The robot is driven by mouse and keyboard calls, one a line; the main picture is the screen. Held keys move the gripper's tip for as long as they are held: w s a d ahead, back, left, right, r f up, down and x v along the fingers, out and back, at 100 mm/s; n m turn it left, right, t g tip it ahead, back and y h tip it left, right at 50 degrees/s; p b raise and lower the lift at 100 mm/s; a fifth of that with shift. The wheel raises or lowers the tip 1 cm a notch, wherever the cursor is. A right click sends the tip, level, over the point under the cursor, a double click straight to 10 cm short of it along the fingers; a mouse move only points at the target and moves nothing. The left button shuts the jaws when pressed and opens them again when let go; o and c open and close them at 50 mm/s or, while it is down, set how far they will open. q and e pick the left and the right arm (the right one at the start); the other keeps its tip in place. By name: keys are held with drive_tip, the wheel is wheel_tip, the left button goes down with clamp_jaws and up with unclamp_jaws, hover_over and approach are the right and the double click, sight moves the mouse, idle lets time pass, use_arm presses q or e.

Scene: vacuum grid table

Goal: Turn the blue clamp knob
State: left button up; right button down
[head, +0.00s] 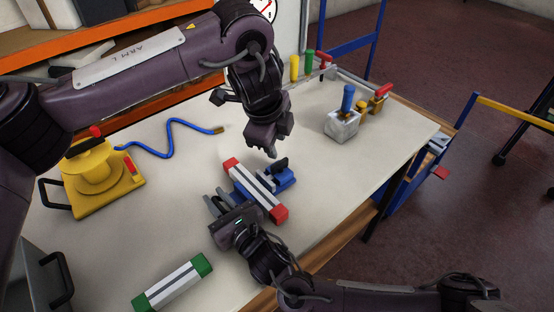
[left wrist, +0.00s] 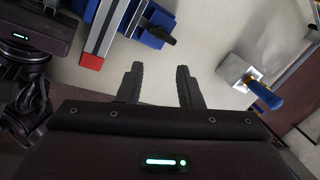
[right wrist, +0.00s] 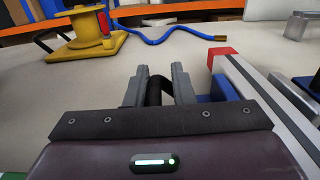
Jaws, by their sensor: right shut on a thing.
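The blue clamp (head: 283,179) sits on the table under a long white and grey bar with red ends (head: 273,202). A black handle (head: 281,164) stands on its far side; it also shows in the left wrist view (left wrist: 160,35). My right gripper (right wrist: 158,80) is shut on a black knob (right wrist: 159,92) beside the clamp's near-left side, where blue (right wrist: 226,88) shows by the bar. In the head view my right gripper (head: 217,204) covers most of that knob. My left gripper (left wrist: 160,77) is open and empty, above the table just beyond the clamp.
A white block with a blue-handled tool (head: 341,125) stands at the right. A yellow reel (head: 95,170) and blue hose (head: 165,143) lie at the left. A green-ended bar (head: 173,283) lies at the front. Table between the clamp and white block is clear.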

sight(279, 162)
use_arm(q)
drive_tip(key=w+f+n, duration=0.1)
drive_tip(key=f+n, duration=0.2)
drive_tip(key=n, duration=0.1)
drive_tip(key=w+f+n+h, duration=0.1)
drive_tip(key=f+n, duration=0.2)
drive_tip(key=n, duration=0.1)
drive_tip(key=w+d+f+n, duration=0.1)
drive_tip(key=f+n, duration=0.3)
drive_tip(key=shift+w+n+h, duration=0.3)
drive_tip(key=shift+h, duration=0.1)
drive_tip(key=shift+c, duration=0.2)
clamp_jaws()
